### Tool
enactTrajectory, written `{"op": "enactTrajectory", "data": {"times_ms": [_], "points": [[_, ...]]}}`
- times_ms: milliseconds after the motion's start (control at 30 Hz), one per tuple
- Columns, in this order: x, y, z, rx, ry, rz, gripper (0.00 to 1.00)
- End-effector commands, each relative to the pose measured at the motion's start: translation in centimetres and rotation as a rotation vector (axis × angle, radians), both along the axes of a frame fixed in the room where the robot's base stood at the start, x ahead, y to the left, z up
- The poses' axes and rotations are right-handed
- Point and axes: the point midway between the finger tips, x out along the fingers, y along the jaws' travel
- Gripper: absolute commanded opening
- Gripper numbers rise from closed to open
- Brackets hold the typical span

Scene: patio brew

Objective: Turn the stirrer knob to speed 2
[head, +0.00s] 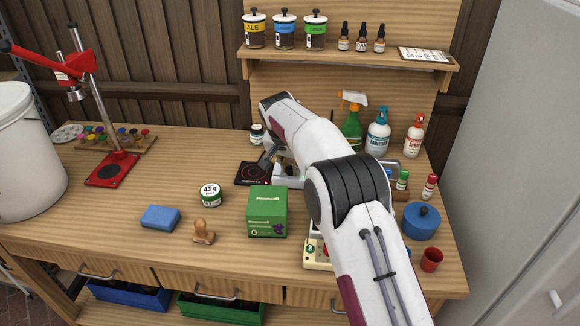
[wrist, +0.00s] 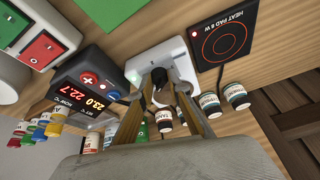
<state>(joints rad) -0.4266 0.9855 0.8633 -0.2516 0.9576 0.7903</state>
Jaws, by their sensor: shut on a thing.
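The stirrer is a white box, seen in the wrist view (wrist: 140,66) and mostly hidden behind my arm in the head view. Its dark knob (wrist: 159,77) shows between my fingertips. My gripper (wrist: 164,92) is shut on the knob, one finger on each side. In the head view my gripper (head: 267,157) reaches down beside the heat pad, and the knob is hidden there. I cannot read the knob's speed setting or any marks around it.
The black heat pad (wrist: 222,42) lies beside the stirrer. A temperature controller (wrist: 82,88) with red and yellow digits sits on the other side. Small bottles (wrist: 235,96) stand close by.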

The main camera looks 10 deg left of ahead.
Motion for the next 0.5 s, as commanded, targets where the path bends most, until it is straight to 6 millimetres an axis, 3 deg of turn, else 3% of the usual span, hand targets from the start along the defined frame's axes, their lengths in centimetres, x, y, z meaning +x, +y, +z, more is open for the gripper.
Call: {"op": "enactTrajectory", "data": {"times_ms": [367,400,500], "points": [[-0.23,0.01,-0.19,-0.002,0.008,-0.003,0.0],[-0.22,0.0,-0.2,-0.002,0.008,-0.003,0.24],[-0.19,0.01,-0.18,-0.001,0.007,-0.003,0.24]]}}
